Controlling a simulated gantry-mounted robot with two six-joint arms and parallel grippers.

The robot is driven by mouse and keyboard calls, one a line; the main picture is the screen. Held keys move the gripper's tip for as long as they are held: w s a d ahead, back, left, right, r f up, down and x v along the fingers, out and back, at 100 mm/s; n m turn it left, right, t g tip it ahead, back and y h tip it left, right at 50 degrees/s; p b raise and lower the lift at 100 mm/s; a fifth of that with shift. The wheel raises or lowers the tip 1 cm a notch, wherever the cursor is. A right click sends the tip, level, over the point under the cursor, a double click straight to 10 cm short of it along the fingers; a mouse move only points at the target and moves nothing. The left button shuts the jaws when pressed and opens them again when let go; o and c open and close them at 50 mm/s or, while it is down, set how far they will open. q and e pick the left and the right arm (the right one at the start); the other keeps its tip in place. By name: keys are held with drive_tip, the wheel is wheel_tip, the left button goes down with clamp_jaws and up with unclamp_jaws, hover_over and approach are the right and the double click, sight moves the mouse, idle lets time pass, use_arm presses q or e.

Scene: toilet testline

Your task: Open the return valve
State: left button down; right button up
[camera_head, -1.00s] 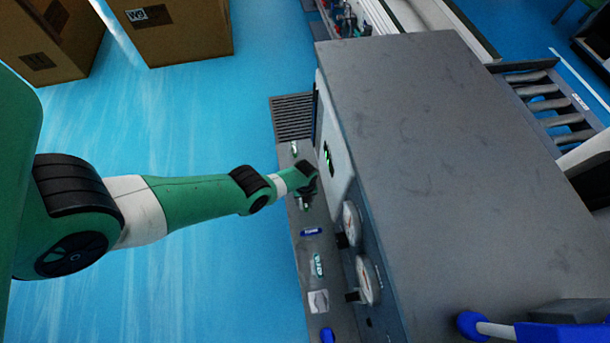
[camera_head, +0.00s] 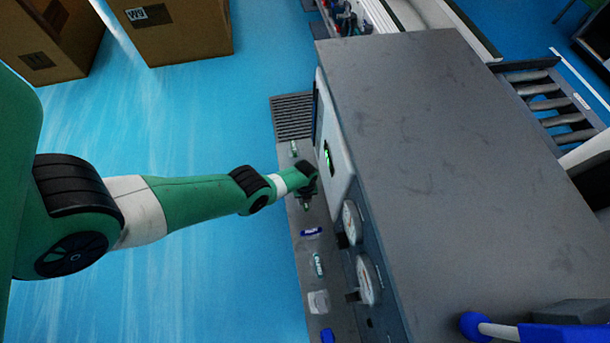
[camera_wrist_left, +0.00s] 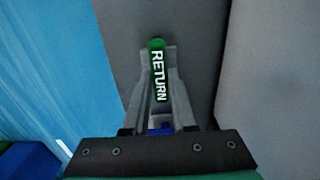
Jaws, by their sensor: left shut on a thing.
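The return valve handle (camera_wrist_left: 157,70) is green with the white word RETURN. In the left wrist view it lies lengthwise between the two grey fingers of my left gripper (camera_wrist_left: 158,85), which is shut on it. In the head view my left gripper (camera_head: 306,190) is over the grey ledge at the side of the big grey cabinet, and the wrist mostly hides the valve there. A blue part (camera_wrist_left: 160,128) shows between the fingers near the gripper base.
The grey cabinet (camera_head: 440,150) stands right of the gripper, with two round gauges (camera_head: 352,222) on its side. Blue floor lies open to the left; cardboard boxes (camera_head: 180,30) stand behind.

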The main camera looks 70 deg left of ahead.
use_arm(q)
drive_tip(key=shift+n, duration=0.3)
drive_tip(key=n, duration=0.4)
drive_tip(key=shift+w, duration=0.1)
drive_tip(key=n, duration=0.4)
drive_tip(key=shift+n, duration=0.4)
drive_tip(key=n, duration=0.4)
drive_tip(key=shift+w+a+n, duration=0.1)
drive_tip(key=shift+n, duration=2.1)
drive_tip(key=c, duration=0.7)
unclamp_jaws()
drive_tip(key=shift+a, duration=0.1)
